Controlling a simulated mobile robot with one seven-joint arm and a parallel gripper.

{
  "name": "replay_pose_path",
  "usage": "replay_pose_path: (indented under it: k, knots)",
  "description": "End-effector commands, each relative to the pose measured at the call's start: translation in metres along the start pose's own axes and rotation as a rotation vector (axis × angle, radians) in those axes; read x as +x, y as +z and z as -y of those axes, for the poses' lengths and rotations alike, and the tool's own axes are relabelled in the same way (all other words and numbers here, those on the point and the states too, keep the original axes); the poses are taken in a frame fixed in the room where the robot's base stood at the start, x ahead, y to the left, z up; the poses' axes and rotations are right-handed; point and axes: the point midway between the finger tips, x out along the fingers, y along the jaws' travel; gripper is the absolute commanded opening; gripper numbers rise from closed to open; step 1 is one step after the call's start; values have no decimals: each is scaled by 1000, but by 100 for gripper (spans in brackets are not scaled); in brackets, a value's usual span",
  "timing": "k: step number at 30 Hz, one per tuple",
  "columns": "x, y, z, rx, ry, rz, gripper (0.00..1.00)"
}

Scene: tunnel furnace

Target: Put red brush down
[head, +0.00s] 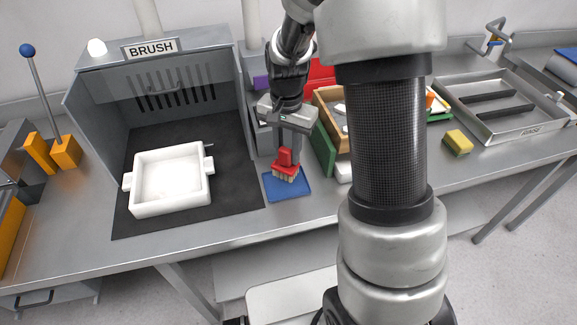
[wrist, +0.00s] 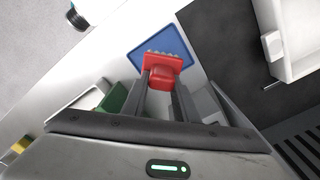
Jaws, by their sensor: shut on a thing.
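The red brush (head: 286,169) has a red handle and back with pale bristles pointing down. My gripper (head: 288,152) is shut on its handle, above a flat blue mat (head: 300,188) on the bench. In the wrist view the red brush (wrist: 163,68) sits between my gripper's fingers (wrist: 160,92), with the blue mat (wrist: 180,48) behind it. The bristles are over or on the mat; I cannot tell whether they touch it. The fingers hide part of the handle.
A booth labelled BRUSH (head: 150,48) with a dark floor holds a white tray (head: 140,205) left of the mat. A green panel (head: 322,148) and wooden box (head: 325,100) stand close right. A yellow sponge (head: 458,141) and metal rinse tray (head: 530,130) lie farther right.

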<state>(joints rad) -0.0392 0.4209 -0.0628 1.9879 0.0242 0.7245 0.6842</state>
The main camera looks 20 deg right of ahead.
Motion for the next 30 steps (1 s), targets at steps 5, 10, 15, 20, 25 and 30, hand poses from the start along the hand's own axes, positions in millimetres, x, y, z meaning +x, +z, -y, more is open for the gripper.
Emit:
replay_pose_path:
  k: [5, 10, 15, 20, 25, 30]
  knots:
    - [14, 0, 0, 1, 1, 1, 0]
    - [38, 1, -1, 2, 1, 2, 0]
    - [44, 0, 0, 1, -2, -2, 0]
    - [45, 0, 0, 1, -1, -1, 0]
    - [47, 0, 0, 1, -1, -1, 38]
    - [47, 0, 0, 1, 0, 0, 45]
